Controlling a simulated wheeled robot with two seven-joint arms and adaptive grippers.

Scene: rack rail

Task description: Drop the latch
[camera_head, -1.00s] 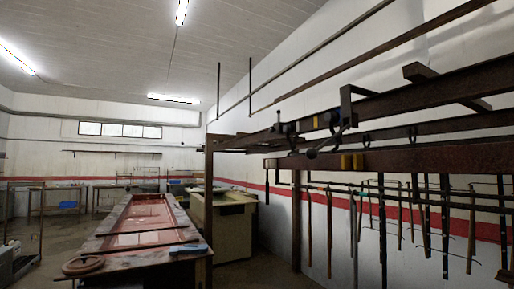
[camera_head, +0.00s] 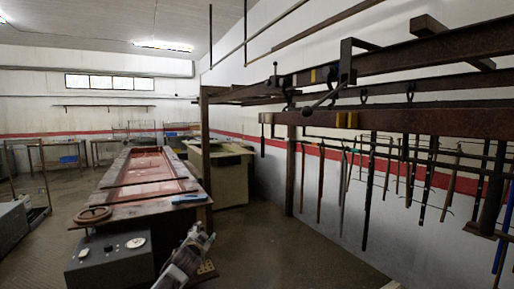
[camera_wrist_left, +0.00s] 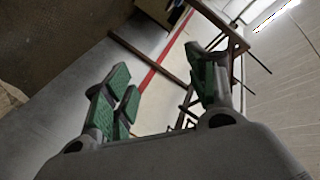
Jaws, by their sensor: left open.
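A dark lever with a rounded end (camera_head: 307,111), which looks like the latch, hangs at a slant at the near end of the overhead rack rail (camera_head: 430,121). A black upright bracket (camera_head: 346,62) stands beside it. How the latch seats is too small to tell. My left gripper (camera_head: 205,238) is low in the head view, left of and well below the rail, touching nothing. In the left wrist view its green-padded fingers (camera_wrist_left: 165,82) are spread apart with nothing between them.
Several rods and tools (camera_head: 372,190) hang below the rail at right. A rack post (camera_head: 206,150) stands left of the rail. A long table with a red top (camera_head: 140,188) and a grey box with dials (camera_head: 110,262) are at left. The floor (camera_head: 265,240) in the middle is clear.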

